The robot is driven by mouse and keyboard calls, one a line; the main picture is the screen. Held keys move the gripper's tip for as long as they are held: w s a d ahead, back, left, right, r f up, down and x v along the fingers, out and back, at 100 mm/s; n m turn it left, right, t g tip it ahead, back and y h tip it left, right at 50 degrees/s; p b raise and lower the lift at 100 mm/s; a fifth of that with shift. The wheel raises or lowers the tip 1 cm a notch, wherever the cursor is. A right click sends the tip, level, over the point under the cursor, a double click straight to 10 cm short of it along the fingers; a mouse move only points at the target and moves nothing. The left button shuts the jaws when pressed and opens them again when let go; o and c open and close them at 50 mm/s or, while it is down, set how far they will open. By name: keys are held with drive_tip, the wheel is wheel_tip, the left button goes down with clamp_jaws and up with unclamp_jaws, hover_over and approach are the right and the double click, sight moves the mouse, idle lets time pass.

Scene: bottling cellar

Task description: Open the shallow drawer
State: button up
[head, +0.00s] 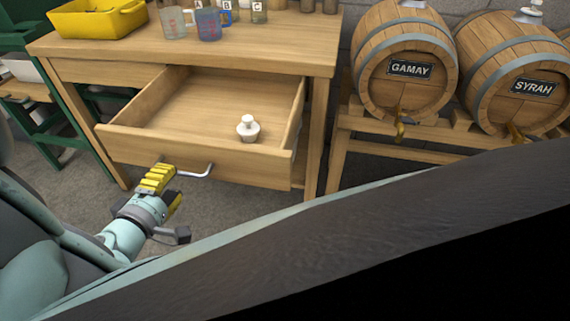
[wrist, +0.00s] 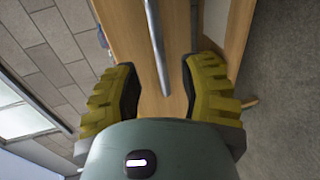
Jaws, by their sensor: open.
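The shallow drawer (head: 215,162) of the wooden table is pulled well out, and its inside shows. A metal bar handle (head: 198,174) is on its front. A small white knobbed piece (head: 248,129) is in the drawer near the front right. My gripper (head: 172,185) is open beside the left end of the handle, in front of the drawer. In the wrist view, the yellow ridged fingers (wrist: 160,78) stand apart, and the handle bar (wrist: 155,40) lies in the gap between them. I cannot tell whether either finger touches it.
On the tabletop (head: 240,50) are a yellow tub (head: 97,20), two measuring cups (head: 208,24) and several jars. Barrels marked GAMAY (head: 405,65) and SYRAH (head: 520,75) rest on a wooden stand at right. A green frame (head: 55,130) stands at left. Grey floor shows below the drawer.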

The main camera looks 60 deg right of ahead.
drive_tip(key=v, duration=0.7)
drive_tip(key=shift+s+a, duration=0.15)
drive_tip(key=shift+a, duration=0.15)
idle(0.4)
